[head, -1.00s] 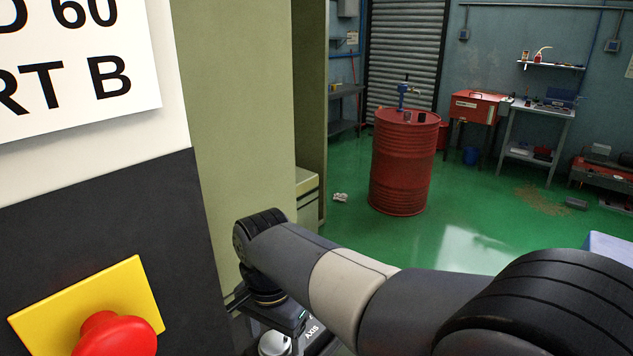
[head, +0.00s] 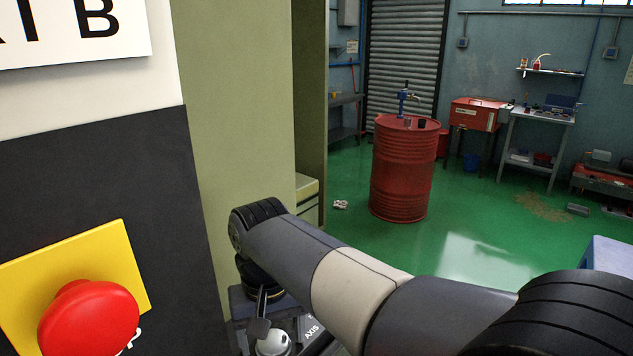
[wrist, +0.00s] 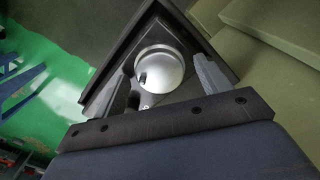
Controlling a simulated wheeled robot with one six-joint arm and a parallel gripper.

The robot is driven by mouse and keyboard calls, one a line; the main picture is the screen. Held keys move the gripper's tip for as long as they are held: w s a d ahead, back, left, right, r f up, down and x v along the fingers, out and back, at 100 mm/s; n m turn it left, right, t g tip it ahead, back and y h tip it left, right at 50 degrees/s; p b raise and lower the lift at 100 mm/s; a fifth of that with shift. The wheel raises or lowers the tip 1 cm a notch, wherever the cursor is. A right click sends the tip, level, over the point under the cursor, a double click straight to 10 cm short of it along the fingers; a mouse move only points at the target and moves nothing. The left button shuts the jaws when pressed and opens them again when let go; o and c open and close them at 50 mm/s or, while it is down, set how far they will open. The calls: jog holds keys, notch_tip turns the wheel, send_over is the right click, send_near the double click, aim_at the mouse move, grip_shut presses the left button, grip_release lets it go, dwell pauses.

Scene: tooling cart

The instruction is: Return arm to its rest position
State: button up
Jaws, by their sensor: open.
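My arm reaches from the lower right of the head view to a bent wrist at lower centre-left. My gripper (head: 262,328) hangs below that wrist, partly cut off by the bottom edge. In the wrist view my gripper (wrist: 165,72) is open. A light grey finger shows on the right and a darker one on the left, with nothing held between them. A silver dome lies beyond the fingers inside a dark surround. I cannot tell the gap between the fingers and that dome.
A black and white panel with a red button (head: 88,318) on a yellow plate (head: 130,262) stands close at left. An olive cabinet (head: 240,110) rises beside my wrist. A red drum (head: 402,170) stands further back on open green floor (head: 360,235). Workbenches line the far wall.

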jog(key=shift+n+b, duration=0.45)
jog(key=shift+n, duration=0.85)
jog(key=shift+d, duration=0.1)
